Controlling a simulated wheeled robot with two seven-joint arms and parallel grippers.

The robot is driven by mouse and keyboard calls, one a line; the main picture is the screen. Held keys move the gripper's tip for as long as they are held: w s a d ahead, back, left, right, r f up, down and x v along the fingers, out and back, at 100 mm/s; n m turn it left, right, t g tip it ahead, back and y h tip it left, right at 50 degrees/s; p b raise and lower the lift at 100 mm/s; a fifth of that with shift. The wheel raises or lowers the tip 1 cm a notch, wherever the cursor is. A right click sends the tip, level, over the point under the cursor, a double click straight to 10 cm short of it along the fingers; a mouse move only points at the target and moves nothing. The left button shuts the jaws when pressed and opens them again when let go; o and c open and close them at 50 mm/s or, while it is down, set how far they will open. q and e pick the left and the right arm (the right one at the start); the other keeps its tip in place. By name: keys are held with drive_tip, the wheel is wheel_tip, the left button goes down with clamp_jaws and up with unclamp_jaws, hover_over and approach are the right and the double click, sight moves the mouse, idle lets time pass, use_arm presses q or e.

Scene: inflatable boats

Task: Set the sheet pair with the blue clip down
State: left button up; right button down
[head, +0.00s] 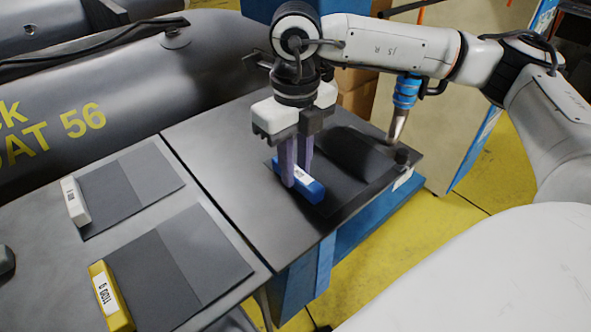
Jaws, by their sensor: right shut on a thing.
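The blue clip (312,190) is at the left end of a dark sheet pair (330,168), over the right-hand dark table. My right gripper (296,182) points down with its fingers around the blue clip and is shut on it. The sheet pair lies to the right of the clip, low over or on the tabletop; I cannot tell whether it touches. Part of it is in the arm's shadow. My left gripper is not in view.
On the left table, a sheet pair with a white clip (75,202) and one with a yellow clip (111,296) lie flat. A grey inflatable boat (150,80) is behind the tables. A blue-handled tool (404,95) stands at the right table's back edge. The right table's left part (215,150) is clear.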

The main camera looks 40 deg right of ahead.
drive_tip(key=shift+f, duration=0.95)
drive_tip(key=shift+f, duration=0.2)
drive_tip(key=c, duration=1.6)
unclamp_jaws()
drive_tip(key=shift+o, duration=0.2)
wheel_tip(320, 180, up, 12)
drive_tip(key=shift+r+b, duration=0.25)
drive_tip(key=shift+b, duration=0.1)
